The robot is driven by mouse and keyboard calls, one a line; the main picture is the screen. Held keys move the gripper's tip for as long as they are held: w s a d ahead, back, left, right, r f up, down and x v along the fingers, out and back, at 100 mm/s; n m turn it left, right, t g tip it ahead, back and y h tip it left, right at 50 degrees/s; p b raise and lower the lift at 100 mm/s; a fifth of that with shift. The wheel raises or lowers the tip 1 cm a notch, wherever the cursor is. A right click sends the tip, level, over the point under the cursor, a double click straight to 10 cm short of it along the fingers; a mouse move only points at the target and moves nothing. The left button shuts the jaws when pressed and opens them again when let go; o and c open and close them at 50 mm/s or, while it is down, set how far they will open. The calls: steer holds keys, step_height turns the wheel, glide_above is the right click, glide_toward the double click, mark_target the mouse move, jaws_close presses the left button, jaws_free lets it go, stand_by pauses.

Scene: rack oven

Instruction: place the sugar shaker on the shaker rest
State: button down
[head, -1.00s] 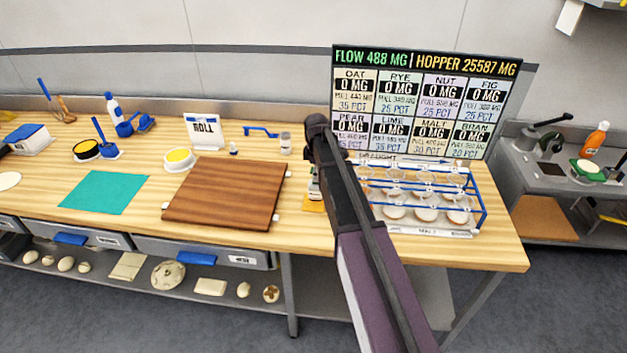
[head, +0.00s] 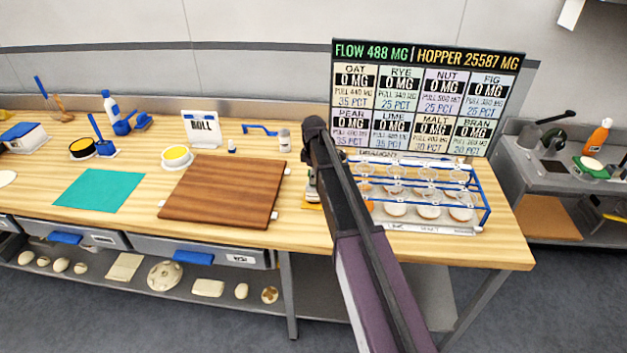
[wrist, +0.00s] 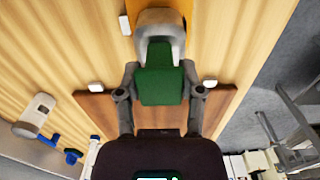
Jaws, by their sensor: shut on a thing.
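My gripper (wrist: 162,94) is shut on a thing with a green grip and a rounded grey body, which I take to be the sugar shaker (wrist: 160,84). The green grip sits between the two fingers in the wrist view. In the head view my arm hides most of the gripper and the shaker. A small yellow pad, probably the shaker rest (head: 312,206), shows just below there, right of the brown board. It also shows as an orange-yellow patch behind the shaker in the wrist view (wrist: 186,8). I cannot tell whether the shaker touches it.
The brown board (head: 222,194) lies just left of the pad. A blue rack of clear cups (head: 485,200) stands to the right, before a display panel (head: 425,100). A small jar (head: 284,141) stands behind the board. A teal mat (head: 98,190) lies further left.

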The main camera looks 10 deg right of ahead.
steer(key=shift+f, duration=0.2)
stand_by(0.3)
steer(key=shift+c, duration=1.1)
jaws_free()
steer(key=shift+r, duration=0.15)
step_height(320, 180, up, 12)
steer(key=p, duration=1.2)
steer(key=shift+s, duration=0.2)
steer(key=s+m, duration=1.4)
steer(key=s, duration=1.4)
steer(key=shift+s, duration=0.4)
